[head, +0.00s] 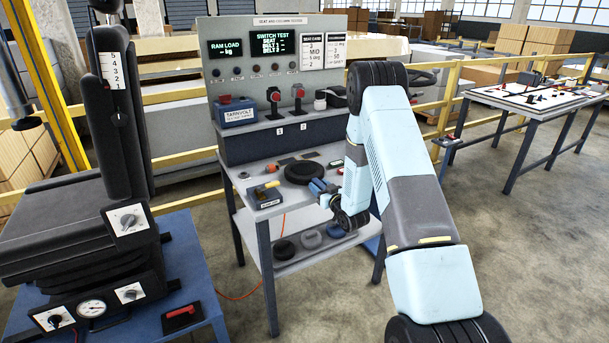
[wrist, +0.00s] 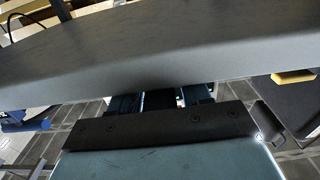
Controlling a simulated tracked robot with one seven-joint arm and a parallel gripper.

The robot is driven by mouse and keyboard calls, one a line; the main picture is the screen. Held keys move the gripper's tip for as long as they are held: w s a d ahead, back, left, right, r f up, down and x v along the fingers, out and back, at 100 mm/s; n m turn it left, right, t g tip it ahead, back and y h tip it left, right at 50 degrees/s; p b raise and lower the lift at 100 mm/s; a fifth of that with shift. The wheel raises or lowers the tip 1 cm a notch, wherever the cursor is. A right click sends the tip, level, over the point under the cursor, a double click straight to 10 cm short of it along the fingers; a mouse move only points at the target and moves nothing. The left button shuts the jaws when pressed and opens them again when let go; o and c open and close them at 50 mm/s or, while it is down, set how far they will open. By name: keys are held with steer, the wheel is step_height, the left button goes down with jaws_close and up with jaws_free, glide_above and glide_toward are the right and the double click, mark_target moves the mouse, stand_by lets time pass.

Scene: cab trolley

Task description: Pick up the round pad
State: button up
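A black round disc (head: 304,172) lies flat on the grey tabletop of the trolley. I cannot tell which is the task's round pad. My gripper (head: 318,187) is beside the front right of the tabletop, just right of and below the black disc in the head view. In the wrist view, my gripper's two dark fingers (wrist: 160,102) stand apart with a gap between them. A broad grey surface hides their tips. No pad shows between them.
A raised shelf carries a blue box (head: 235,112) and red-topped devices. A black seat (head: 70,225) stands left. Another table (head: 533,97) is at right. Open floor lies between.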

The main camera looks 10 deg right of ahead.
jaws_close()
steer(key=shift+r, duration=0.15)
stand_by(0.4)
